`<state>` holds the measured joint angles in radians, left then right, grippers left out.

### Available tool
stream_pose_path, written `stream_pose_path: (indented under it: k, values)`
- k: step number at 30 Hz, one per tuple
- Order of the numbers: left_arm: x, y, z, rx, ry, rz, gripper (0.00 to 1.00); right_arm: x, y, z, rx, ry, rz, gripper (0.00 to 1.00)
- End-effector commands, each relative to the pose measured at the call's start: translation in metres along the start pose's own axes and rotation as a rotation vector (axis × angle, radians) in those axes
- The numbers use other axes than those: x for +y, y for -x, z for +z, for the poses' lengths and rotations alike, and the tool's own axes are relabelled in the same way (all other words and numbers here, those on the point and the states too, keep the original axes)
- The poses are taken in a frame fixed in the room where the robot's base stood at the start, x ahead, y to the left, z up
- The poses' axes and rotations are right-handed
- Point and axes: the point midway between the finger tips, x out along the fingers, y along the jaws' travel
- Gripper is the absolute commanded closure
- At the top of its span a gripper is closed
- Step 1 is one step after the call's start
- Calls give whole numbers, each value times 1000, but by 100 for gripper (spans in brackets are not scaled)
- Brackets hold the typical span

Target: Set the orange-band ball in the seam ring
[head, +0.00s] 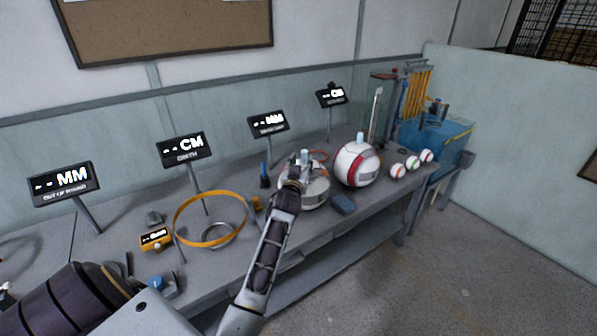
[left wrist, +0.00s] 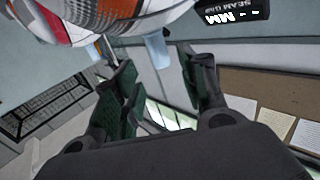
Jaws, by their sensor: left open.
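A pale ball with a light blue tab on top (head: 316,194) sits on the bench, partly hidden by my left gripper. In the left wrist view this ball (left wrist: 92,14) shows orange and dark patches on white, and its blue tab (left wrist: 158,50) shows between the fingers. My left gripper (head: 295,168) is at the ball's top; it also shows in the left wrist view (left wrist: 160,82), with its fingers apart. I cannot tell whether they touch the tab. A thin reddish ring (head: 318,155) shows behind the ball; I cannot tell whether it is the seam ring. My right gripper is out of view.
A larger white ball with a red band (head: 349,160) stands to the right, with several small balls beyond. A yellow-orange hoop (head: 181,210) stands over a silver ring (head: 217,239) at left. A dark blue block (head: 342,205) lies near the bench's front edge. Displays on posts line the back.

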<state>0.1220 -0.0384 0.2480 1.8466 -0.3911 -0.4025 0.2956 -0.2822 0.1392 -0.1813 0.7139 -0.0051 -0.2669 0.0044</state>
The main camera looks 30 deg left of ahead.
Motion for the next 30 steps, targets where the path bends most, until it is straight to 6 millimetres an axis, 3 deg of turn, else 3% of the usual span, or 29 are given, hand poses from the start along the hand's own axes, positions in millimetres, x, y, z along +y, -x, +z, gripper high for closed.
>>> stream_pose_path:
  k: [13,20,30]
  values:
    - [0,40,0,-1,-1,0,57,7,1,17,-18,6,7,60]
    - [0,46,0,0,-1,0,57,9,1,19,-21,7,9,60]
    - [0,46,0,0,-1,0,57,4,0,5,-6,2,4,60]
